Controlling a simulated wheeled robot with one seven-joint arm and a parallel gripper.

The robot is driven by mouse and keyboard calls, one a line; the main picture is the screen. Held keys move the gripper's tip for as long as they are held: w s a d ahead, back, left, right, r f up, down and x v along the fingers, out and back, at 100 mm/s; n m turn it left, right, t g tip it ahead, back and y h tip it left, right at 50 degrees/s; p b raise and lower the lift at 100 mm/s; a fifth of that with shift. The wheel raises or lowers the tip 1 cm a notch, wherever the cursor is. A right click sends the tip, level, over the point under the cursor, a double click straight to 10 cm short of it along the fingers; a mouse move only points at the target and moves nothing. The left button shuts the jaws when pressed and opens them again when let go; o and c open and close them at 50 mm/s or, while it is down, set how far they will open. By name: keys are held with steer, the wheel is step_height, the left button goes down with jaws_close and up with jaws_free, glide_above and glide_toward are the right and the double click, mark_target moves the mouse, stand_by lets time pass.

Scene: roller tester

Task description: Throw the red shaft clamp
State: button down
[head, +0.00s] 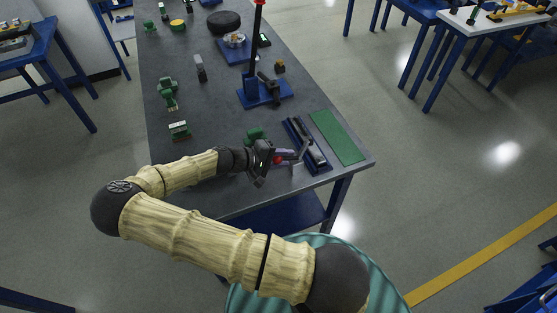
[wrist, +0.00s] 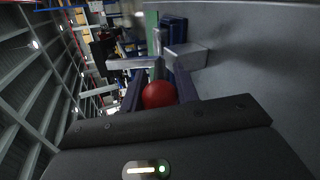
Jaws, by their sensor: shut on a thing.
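The red shaft clamp shows as a round red knob (head: 278,160) at the front right of the dark workbench, beside the blue-based roller tester (head: 320,166). My gripper (head: 297,156) reaches in from the left and is shut on the clamp. In the wrist view the red knob (wrist: 158,95) sits between the two grey fingers of my gripper (wrist: 160,62), near the palm. The rest of the clamp is hidden by the fingers and hand.
A green mat (head: 337,136) lies right of the tester, near the bench's right edge. A green part (head: 255,134) stands just behind my wrist. A blue-based stand (head: 265,92) with a tall post is farther back. Green vises (head: 168,95) are on the left. The bench's middle is mostly clear.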

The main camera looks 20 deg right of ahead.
steer(key=shift+f, duration=0.1)
stand_by(0.3)
steer(key=c, duration=1.1)
jaws_free()
steer(key=b+v, duration=0.3)
steer(key=v, duration=1.4)
steer(key=shift+a+b, duration=0.25)
steer(key=shift+b, duration=0.05)
steer(key=shift+w, duration=0.1)
